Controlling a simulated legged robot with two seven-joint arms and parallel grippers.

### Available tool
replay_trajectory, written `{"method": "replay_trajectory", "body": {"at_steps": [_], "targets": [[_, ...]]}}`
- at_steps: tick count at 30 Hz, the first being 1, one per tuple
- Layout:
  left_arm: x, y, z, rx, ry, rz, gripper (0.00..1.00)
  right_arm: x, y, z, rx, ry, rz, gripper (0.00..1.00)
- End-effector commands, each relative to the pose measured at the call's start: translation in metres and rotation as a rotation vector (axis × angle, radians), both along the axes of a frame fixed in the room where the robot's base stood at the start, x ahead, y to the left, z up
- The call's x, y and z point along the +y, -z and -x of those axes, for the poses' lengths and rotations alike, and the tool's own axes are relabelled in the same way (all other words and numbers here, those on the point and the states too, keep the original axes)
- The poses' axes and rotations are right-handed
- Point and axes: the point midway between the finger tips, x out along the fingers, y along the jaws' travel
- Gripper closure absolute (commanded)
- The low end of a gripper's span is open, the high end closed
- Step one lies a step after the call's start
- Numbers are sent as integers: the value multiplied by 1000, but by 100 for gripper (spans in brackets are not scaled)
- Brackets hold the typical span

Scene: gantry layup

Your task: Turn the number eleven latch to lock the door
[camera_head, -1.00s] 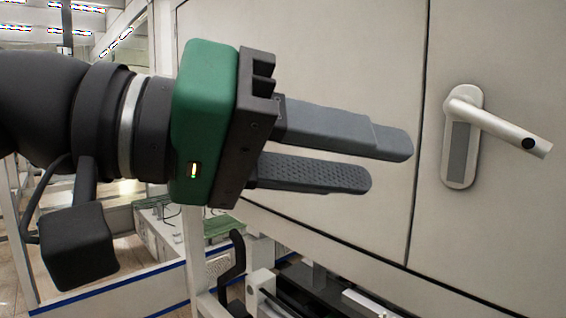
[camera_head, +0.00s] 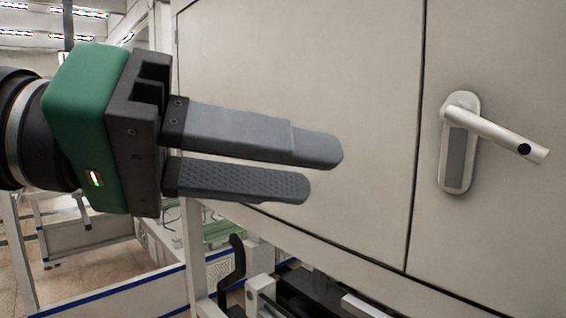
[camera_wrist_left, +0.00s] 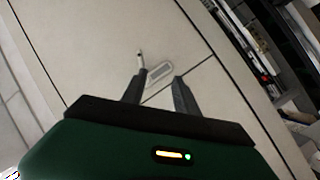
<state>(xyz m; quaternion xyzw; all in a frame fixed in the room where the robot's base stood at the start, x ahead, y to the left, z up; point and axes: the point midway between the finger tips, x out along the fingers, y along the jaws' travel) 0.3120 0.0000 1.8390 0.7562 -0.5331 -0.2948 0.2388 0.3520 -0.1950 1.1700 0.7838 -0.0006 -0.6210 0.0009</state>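The latch (camera_head: 492,132) is a pale metal lever on an oblong plate (camera_head: 457,160) with a grey panel, on the white door (camera_head: 500,50). Its lever points right and slightly down. No number is readable on it. My left gripper (camera_head: 325,168) is to the left of the latch, apart from it, with its two grey fingers spread and nothing between them. In the left wrist view the latch plate (camera_wrist_left: 159,71) shows ahead, beyond the fingers, with the lever (camera_wrist_left: 140,55) at its left end. My right gripper is not in view.
A vertical seam (camera_head: 415,150) runs between the latch's panel and the left panel (camera_head: 300,70). Below the panels are a black handle (camera_head: 234,262) and frame parts. The space between gripper and latch is clear.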

Motion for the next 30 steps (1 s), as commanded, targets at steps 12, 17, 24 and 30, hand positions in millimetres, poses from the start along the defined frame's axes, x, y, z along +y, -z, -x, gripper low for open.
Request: {"method": "replay_trajectory", "body": {"at_steps": [12,17,24,30], "targets": [[8,-2,1,0,-2,2,64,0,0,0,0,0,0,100],[41,-10,8,1,-7,1,64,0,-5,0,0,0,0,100],[110,-27,26,2,-8,2,64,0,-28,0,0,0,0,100],[146,-38,41,-2,4,4,64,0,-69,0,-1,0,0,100]]}}
